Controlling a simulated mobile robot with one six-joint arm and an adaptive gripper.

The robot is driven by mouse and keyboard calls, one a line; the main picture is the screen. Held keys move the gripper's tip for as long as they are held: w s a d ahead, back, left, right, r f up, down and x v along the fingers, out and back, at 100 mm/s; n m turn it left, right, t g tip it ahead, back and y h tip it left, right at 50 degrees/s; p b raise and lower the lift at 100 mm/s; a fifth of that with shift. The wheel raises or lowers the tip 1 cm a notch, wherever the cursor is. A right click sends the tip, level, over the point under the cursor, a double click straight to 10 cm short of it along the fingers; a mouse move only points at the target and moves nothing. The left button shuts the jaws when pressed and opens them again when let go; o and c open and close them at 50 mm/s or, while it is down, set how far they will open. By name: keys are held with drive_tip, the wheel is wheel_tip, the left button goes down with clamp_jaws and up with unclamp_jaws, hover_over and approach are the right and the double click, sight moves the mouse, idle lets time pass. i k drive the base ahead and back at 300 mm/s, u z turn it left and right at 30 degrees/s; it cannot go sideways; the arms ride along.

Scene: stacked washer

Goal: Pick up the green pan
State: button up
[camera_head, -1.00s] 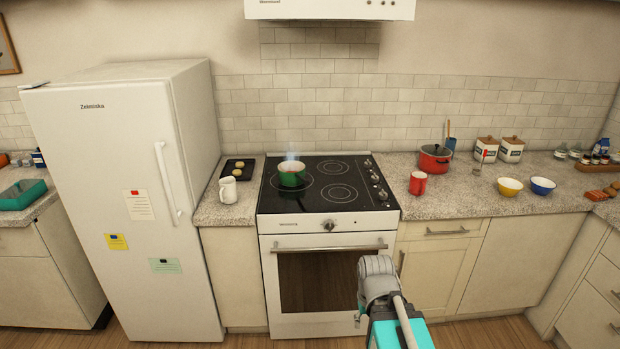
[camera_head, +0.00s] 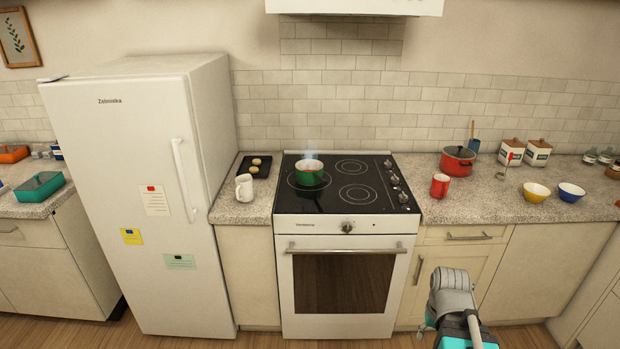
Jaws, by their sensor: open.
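The green pan (camera_head: 311,177) is a small, deep green pot with a pale inside, upright on the left side of the black cooktop (camera_head: 330,199). Faint steam or haze rises above it. Whether it has a handle cannot be made out. My grey and teal arm shows at the bottom right, in front of the cabinets and well away from the pan. The gripper at its end cannot be made out in this view.
A white mug (camera_head: 244,188) and a dark tray (camera_head: 255,166) stand left of the cooktop. A red mug (camera_head: 440,186) and red pot (camera_head: 457,161) stand to its right. A tall fridge (camera_head: 140,200) juts forward at left. A range hood (camera_head: 355,7) hangs above.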

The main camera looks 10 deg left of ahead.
sight(305, 177)
drive_tip(key=z, duration=0.1)
drive_tip(key=i, duration=1.05)
drive_tip(key=u, duration=0.1)
